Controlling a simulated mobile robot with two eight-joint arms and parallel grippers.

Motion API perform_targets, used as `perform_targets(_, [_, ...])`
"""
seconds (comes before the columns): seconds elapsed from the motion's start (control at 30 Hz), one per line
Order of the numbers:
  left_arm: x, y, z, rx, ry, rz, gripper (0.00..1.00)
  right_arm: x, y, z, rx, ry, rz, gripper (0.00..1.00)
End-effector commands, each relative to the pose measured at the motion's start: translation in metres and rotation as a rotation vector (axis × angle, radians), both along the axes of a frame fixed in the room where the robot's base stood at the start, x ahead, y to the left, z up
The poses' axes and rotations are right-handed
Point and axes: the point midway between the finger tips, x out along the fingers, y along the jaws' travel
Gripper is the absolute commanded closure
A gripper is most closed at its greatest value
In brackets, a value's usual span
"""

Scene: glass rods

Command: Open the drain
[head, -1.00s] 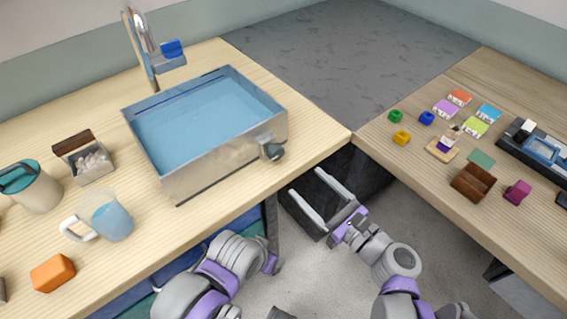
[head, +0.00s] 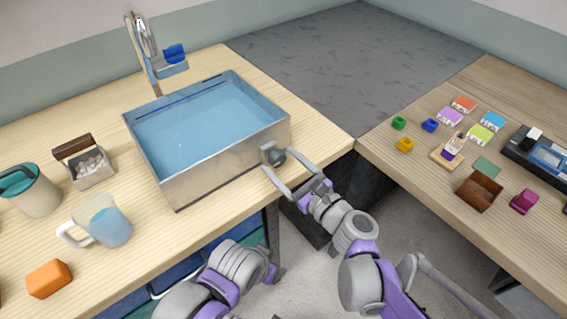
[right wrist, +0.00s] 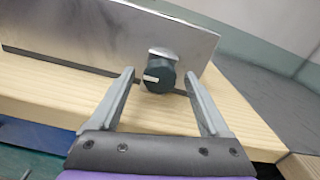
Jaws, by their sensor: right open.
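A steel basin (head: 225,160) filled with blue water stands on the left wooden counter. A dark round drain knob (head: 278,158) sticks out of its front wall near the right corner. In the right wrist view the knob (right wrist: 163,82) has a white mark pointing left and a metal collar above it. My right gripper (head: 285,161) is open, with one finger on each side of the knob. In the right wrist view both fingers (right wrist: 159,73) stand apart from the knob, with gaps visible. My left arm shows at the bottom; its gripper cannot be seen.
A tap (head: 150,50) stands behind the basin. A jug of blue water (head: 108,225), a mug (head: 32,192), a small box (head: 88,165) and an orange block (head: 49,279) are on the left. The right table (head: 405,175) holds small coloured items. The counter's front edge is just below the knob.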

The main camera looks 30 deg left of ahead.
Motion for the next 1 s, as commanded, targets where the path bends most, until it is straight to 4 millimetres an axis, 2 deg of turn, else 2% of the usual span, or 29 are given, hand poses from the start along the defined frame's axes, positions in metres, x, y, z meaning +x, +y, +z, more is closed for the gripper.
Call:
perform_targets(0.07, [0.0,0.0,0.0,0.0,0.0,0.0,0.32,-0.0002,-0.0001,0.0,0.0,0.0,0.0,0.24])
perform_targets(0.4, [0.0,0.0,0.0,0.0,0.0,0.0,0.32,-0.0003,-0.0004,0.0,0.0,0.0,0.0,0.85])
perform_targets(0.5, [0.0,0.0,0.0,0.0,0.0,0.0,0.32,-0.0003,-0.0004,-0.0001,0.0,0.0,0.0,1.0])
perform_targets(0.77, [0.0,0.0,0.0014,0.0,-0.001,0.0,0.32,-0.0003,-0.0005,0.0001,-0.008,-0.019,0.0,1.0])
perform_targets(1.0, [-0.0005,0.0,0.0073,0.0,-0.003,0.0,0.32,-0.0007,-0.0005,0.0008,-0.051,-0.123,0.0,1.0])
